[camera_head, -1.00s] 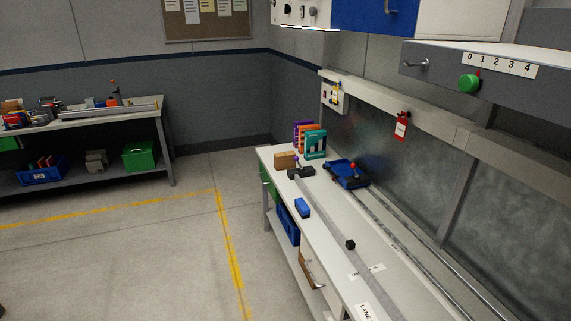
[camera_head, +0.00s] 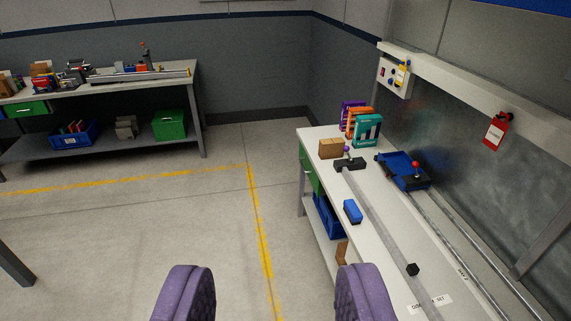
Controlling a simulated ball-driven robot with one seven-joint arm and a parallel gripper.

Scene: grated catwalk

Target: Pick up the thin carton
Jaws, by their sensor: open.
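Purple (camera_head: 348,112), orange (camera_head: 355,122) and teal (camera_head: 369,132) thin cartons stand upright, close together, at the far end of the right-hand bench. A squat brown box (camera_head: 331,148) sits in front of them, to the left. I cannot tell which one is meant by the thin carton. My gripper (camera_head: 274,288) shows at the bottom of the view as two purple padded fingers, wide apart with nothing between them. It is well short of the cartons, over the floor left of the bench.
The bench (camera_head: 390,215) also holds a blue block (camera_head: 352,211), a long rail (camera_head: 375,215) with dark clamps and a blue fixture (camera_head: 403,170). A cluttered table (camera_head: 110,83) stands at the back left. The floor (camera_head: 140,225) between is clear.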

